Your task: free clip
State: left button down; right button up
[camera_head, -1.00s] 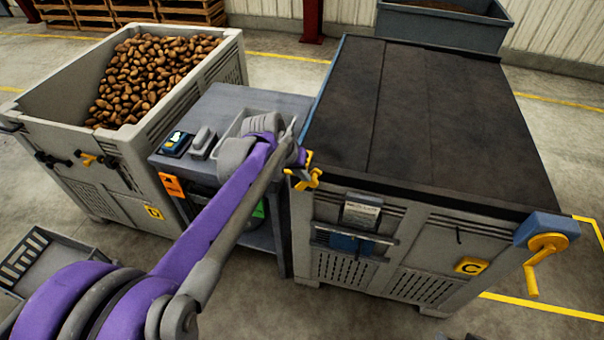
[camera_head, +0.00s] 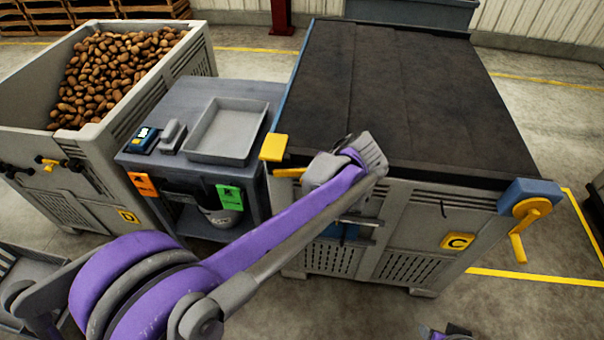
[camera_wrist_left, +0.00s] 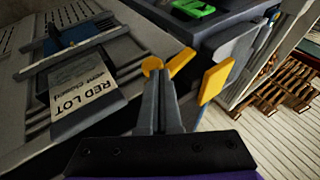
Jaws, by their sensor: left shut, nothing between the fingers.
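My left gripper (camera_wrist_left: 159,80) is shut with nothing in it; its fingers point up the wrist view at a yellow latch lever (camera_wrist_left: 181,62). I cannot tell whether they touch. A yellow plate (camera_wrist_left: 216,80) stands just right of the fingers. In the head view my left forearm crosses the front of the covered crate C (camera_head: 459,241), and my gripper fingers are hidden there. The yellow plate (camera_head: 273,147) and lever (camera_head: 290,172) are at the crate's front left corner.
Crate D (camera_head: 100,140), holding potatoes (camera_head: 115,70), stands at left. Between the crates, a grey bench (camera_head: 245,92) carries a tray (camera_head: 226,130) and a blue device (camera_head: 142,138). Crate C has a dark cover (camera_head: 400,90) and a yellow crank (camera_head: 522,225). Floor is clear at right.

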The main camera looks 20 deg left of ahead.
pick_arm(q)
notch_tip(320, 180, down, 14)
jog(key=a+y+b, duration=0.1)
jog(key=y+b, duration=0.2)
jog(key=b, duration=0.5)
jog(key=shift+m+g+y, duration=0.3)
jog(key=shift+m+y, duration=0.1)
pick_arm(e)
notch_tip(320, 180, down, 10)
jog(key=s, duration=0.1)
jog(key=shift+r, duration=0.2)
pick_arm(q)
jog(key=shift+s+a, duration=0.1)
jog(key=shift+s, duration=0.05)
pick_arm(e)
jog(key=shift+s, duration=0.1)
